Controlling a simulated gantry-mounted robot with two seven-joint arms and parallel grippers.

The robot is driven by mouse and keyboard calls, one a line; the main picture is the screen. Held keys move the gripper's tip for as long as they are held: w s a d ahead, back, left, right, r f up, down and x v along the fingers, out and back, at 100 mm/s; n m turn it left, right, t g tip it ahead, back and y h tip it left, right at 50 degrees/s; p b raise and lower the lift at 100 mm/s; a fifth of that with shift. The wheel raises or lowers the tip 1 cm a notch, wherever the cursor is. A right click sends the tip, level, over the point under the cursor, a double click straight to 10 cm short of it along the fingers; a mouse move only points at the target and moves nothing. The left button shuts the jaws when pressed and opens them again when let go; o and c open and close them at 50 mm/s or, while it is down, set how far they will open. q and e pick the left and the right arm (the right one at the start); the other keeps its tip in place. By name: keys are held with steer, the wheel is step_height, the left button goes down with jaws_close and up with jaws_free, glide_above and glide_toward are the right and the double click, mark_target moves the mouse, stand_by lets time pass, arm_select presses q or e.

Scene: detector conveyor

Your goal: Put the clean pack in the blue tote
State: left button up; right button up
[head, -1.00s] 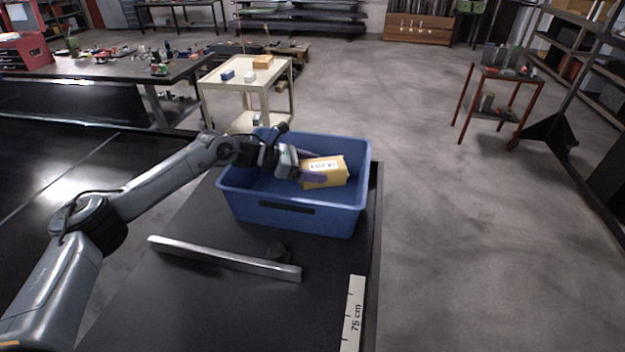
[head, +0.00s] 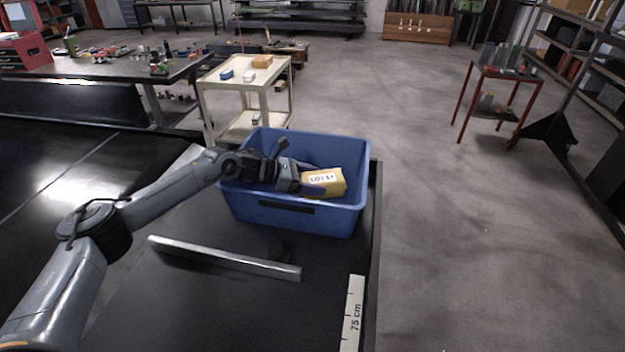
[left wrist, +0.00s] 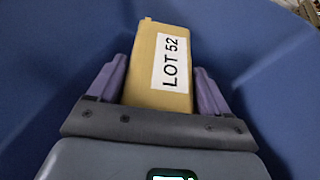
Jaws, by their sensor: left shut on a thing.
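The yellow pack (head: 331,183) carries a white label; in the left wrist view the pack (left wrist: 152,85) reads "LOT 52". My left gripper (head: 318,186) is shut on it, with a purple finger on each side of the pack in the left wrist view (left wrist: 158,88). The pack is inside the blue tote (head: 285,217), below its rim and toward its right side. Blue tote walls (left wrist: 55,50) surround the pack in the left wrist view. Whether the pack touches the tote floor I cannot tell. My right gripper is not in view.
The tote stands at the far end of a black conveyor surface (head: 215,300). A metal bar (head: 225,258) lies across it in front of the tote. A "75 cm" marker strip (head: 353,315) lies near the right edge. A cream cart (head: 245,85) stands behind.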

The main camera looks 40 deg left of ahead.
arm_select(q)
steer(key=shift+f, duration=0.25)
steer(key=o, duration=1.3)
steer(key=shift+o, duration=0.2)
steer(key=shift+r+p, duration=0.4)
steer(key=shift+r, duration=0.25)
steer(key=b+v, duration=0.2)
steer(key=v, duration=1)
